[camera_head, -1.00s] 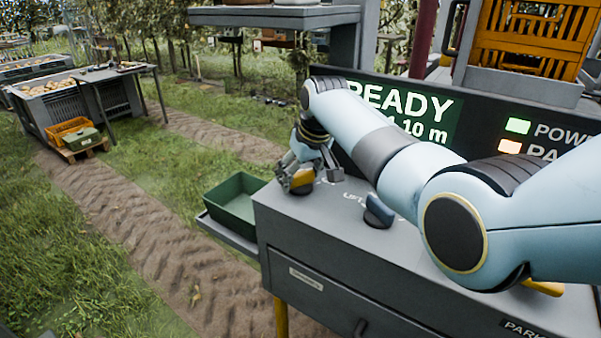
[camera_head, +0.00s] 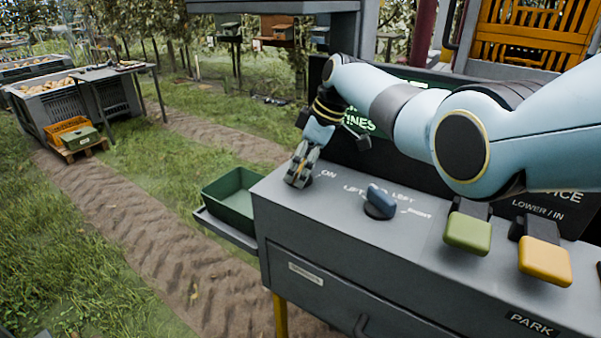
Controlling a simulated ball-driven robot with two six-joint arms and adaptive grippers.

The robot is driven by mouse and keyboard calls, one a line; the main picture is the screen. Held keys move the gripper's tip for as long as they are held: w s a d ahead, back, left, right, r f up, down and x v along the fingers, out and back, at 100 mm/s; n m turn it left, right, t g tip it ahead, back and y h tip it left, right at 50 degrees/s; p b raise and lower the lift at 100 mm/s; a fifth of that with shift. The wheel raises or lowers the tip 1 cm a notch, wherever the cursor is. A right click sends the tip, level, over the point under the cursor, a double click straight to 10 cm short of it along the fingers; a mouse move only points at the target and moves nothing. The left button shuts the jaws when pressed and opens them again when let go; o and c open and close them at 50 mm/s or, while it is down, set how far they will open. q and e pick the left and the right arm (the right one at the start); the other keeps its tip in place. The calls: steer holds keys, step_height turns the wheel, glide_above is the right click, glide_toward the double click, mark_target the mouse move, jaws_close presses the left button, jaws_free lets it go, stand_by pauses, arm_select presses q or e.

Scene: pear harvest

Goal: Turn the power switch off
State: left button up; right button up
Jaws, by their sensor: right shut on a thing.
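My right gripper (camera_head: 301,172) reaches down onto the left end of the grey control console. It is shut on the power switch (camera_head: 306,184), a small dark knob beside a white "ON" label (camera_head: 328,173). The fingers hide most of the knob, so I cannot tell which way it points. My right arm covers much of the display (camera_head: 362,125) behind, where only part of some green text shows. My left gripper is not in view.
A blue-grey selector knob (camera_head: 380,203) stands to the right, then a green lever (camera_head: 467,232) and a yellow lever (camera_head: 545,260). A green bin (camera_head: 231,204) sits left of the console. A grey crate (camera_head: 57,107) of fruit stands farther back on the grass.

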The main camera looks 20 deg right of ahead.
steer(key=shift+w+r+n+b, duration=0.1)
steer(key=shift+n+b, duration=0.65)
steer(key=shift+n, duration=0.15)
steer(key=o, duration=1.2)
steer(key=shift+g, duration=0.3)
steer(key=v, duration=1.2)
steer(key=shift+d, duration=0.25)
steer(key=shift+a, duration=0.1)
